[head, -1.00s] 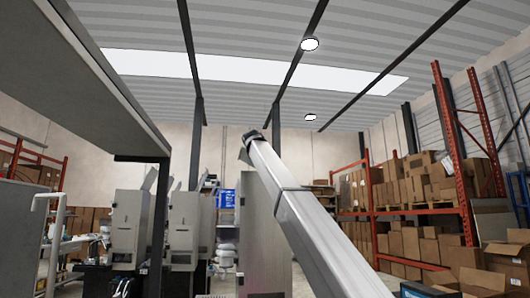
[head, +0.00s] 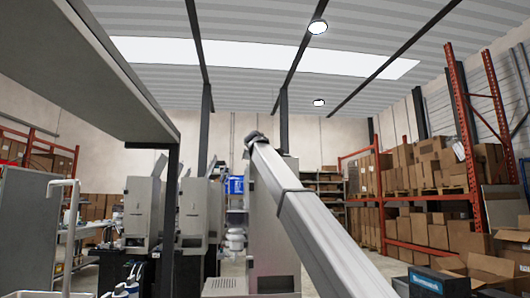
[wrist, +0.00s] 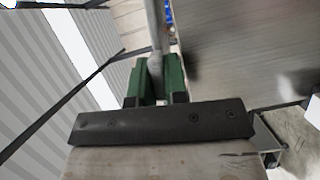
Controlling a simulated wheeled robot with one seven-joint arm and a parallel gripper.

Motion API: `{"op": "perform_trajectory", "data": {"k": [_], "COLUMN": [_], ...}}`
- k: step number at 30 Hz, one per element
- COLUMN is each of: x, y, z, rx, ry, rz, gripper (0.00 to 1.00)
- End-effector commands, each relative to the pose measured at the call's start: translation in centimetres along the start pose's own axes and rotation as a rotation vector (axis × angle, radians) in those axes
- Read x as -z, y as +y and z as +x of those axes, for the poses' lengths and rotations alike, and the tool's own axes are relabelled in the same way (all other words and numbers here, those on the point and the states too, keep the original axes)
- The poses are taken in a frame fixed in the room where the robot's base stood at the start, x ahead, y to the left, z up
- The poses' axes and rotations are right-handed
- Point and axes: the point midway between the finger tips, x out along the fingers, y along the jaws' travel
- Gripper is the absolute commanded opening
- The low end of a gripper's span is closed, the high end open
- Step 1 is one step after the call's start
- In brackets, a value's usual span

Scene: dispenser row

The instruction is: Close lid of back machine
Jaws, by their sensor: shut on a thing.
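In the wrist view, my gripper (wrist: 155,82) has its two green fingers shut on a thin grey lid edge (wrist: 155,30) that runs upward between them. A broad grey machine side (wrist: 245,50) stands just right of the fingers. In the head view, my arm reaches up to the top of a tall grey machine (head: 275,235), and the gripper and most of the held lid are hidden behind the arm. Two more grey machines (head: 138,212) (head: 193,212) stand to the left with raised, tilted lids. I cannot tell from the views which machine is the back one.
An overhead grey shelf (head: 95,60) and its dark post (head: 168,225) are close at left. An orange rack with cardboard boxes (head: 430,165) fills the right. Open cartons (head: 480,270) lie at lower right. Some floor shows between the tall machine and the rack.

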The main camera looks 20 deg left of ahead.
Motion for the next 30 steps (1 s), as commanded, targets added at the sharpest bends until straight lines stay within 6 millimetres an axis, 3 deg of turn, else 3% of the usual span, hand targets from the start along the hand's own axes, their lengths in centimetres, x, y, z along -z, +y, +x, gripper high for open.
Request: {"op": "perform_trajectory", "data": {"k": [5,6,8,20,23,30], "x": [0.1,0.1,0.1,0.0,0.0,-0.7], "y": [0.0,0.0,0.0,0.0,0.8,4.7], "z": [0.0,0.0,0.0,0.0,0.1,0.5], "rx": [0.001,0.001,0.001,0.012,0.03,0.122], "ry": [0.003,0.003,0.003,-0.001,-0.001,0.0], "rz": [0.005,0.005,0.005,0.017,0.062,0.295], "gripper": [0.0,0.2,0.39,0.39,0.39,0.39]}}
